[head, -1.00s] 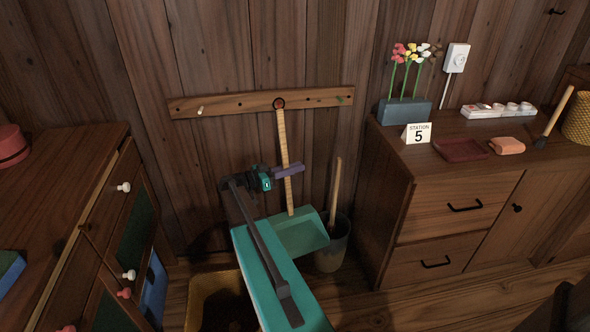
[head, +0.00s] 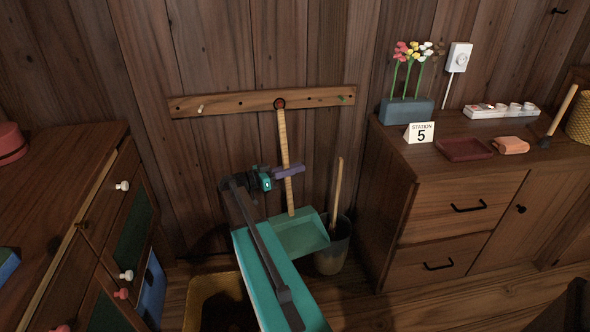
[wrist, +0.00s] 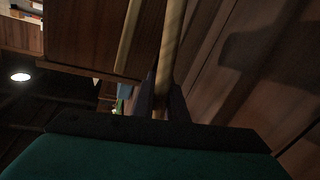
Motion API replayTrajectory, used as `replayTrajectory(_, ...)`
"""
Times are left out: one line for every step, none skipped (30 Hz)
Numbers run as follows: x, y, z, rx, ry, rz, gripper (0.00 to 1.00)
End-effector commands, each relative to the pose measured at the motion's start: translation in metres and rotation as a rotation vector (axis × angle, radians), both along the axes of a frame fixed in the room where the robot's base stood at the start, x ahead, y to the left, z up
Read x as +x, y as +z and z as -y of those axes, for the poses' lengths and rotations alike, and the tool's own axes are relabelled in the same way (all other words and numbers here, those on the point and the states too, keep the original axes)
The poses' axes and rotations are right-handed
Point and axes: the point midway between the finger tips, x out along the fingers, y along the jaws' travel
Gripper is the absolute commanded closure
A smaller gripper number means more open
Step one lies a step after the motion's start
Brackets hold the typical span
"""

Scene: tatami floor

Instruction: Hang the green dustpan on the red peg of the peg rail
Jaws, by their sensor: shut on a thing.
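The green dustpan (head: 302,238) hangs upright, pan down, on a long light wooden handle (head: 284,140). The top of the handle is at the red peg (head: 280,103) in the middle of the peg rail (head: 230,105); a dark ring shows around the peg there. My gripper (head: 288,172) is shut on the handle about halfway down, with its purple fingers across it. In the wrist view the handle (wrist: 170,45) runs up from between the fingers. My own arm hides part of the pan's left side.
The rail also has a white peg (head: 200,109) at left and a green peg (head: 342,99) at right. A bin (head: 334,252) with a wooden stick stands right of the pan. A yellow bin (head: 205,300) is below. Cabinets (head: 450,210) stand on both sides.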

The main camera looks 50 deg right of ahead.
Motion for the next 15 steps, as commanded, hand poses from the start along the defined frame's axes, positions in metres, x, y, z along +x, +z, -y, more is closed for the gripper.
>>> replayTrajectory(0.0,0.001,0.0,-0.002,0.0,-0.001,1.0)
replayTrajectory(0.0,0.001,0.0,-0.002,0.0,-0.001,1.0)
replayTrajectory(0.0,0.001,0.0,-0.002,0.0,-0.001,1.0)
replayTrajectory(0.0,0.0009,-0.0001,-0.002,0.0,-0.001,1.0)
replayTrajectory(0.0,0.0009,-0.0001,-0.002,0.0,-0.001,1.0)
replayTrajectory(0.0,0.0009,-0.0001,-0.002,0.0,-0.001,1.0)
replayTrajectory(0.0,0.0009,-0.0001,-0.002,0.0,-0.001,1.0)
replayTrajectory(0.0,0.0009,-0.0001,-0.002,0.0,-0.001,1.0)
replayTrajectory(0.0,0.0009,-0.0001,-0.002,0.0,-0.001,0.84)
replayTrajectory(0.0,0.0008,-0.0001,-0.002,0.0,-0.001,0.79)
replayTrajectory(0.0,0.0008,-0.0001,-0.001,0.0,0.0,0.74)
replayTrajectory(0.0001,0.0007,-0.0001,-0.001,0.0,0.0,0.68)
replayTrajectory(0.0001,0.0006,-0.0001,-0.001,0.0,0.0,0.66)
replayTrajectory(0.0,0.0005,-0.0001,-0.001,0.0,0.0,0.66)
replayTrajectory(-0.0001,0.0004,-0.0001,-0.001,0.0,0.0,0.66)
